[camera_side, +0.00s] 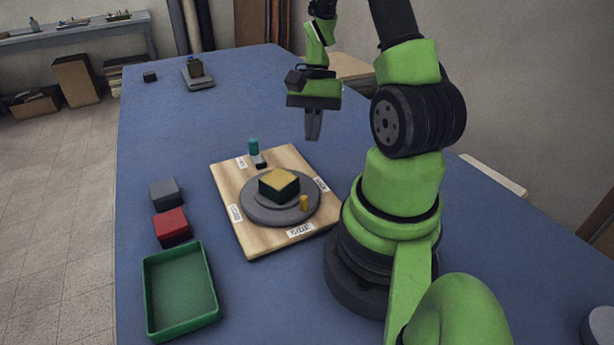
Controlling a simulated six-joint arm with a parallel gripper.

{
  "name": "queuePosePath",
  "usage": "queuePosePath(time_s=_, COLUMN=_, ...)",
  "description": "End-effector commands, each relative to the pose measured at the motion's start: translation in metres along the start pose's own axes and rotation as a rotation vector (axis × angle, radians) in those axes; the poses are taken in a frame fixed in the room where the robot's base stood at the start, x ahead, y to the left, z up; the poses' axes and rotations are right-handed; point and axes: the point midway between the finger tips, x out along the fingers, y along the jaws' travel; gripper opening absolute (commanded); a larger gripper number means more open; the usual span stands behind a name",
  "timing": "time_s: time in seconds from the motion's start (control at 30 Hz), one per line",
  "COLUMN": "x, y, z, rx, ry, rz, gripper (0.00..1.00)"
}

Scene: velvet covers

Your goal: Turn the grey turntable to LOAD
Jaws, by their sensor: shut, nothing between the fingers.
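The grey turntable (258,211) sits on a square wooden board (246,236) on the blue table. A dark green box with a yellow top (279,184) rests on the turntable. A small yellow peg (304,203) stands near the turntable's right front edge. White labels lie around the board's sides, including a left one (236,213) and a front one (299,231); their words are too small to read for certain. A teal-topped piece (253,147) stands at the board's back edge. My gripper (313,136) is shut and empty, above and behind the board, apart from everything.
A green tray (212,290), a red box (172,227) and a grey box (165,193) are left of the board. A scale-like device with a dark object (197,72) and a small black block (150,77) stand at the far end. The table between is clear.

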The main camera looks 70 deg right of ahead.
Motion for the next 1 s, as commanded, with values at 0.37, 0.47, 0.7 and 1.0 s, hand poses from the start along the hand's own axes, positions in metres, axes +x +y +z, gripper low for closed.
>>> queuePosePath(time_s=0.37, x=0.075, y=0.000, z=0.011, rx=0.000, ry=-0.004, rz=0.003, gripper=0.00)
queuePosePath(time_s=0.47, x=0.080, y=0.000, z=0.024, rx=0.000, ry=0.000, rz=0.003, gripper=0.00)
queuePosePath(time_s=0.7, x=0.085, y=0.000, z=0.036, rx=0.002, ry=0.002, rz=0.002, gripper=0.00)
queuePosePath(time_s=1.0, x=0.085, y=0.000, z=0.037, rx=0.003, ry=0.003, rz=0.001, gripper=0.00)
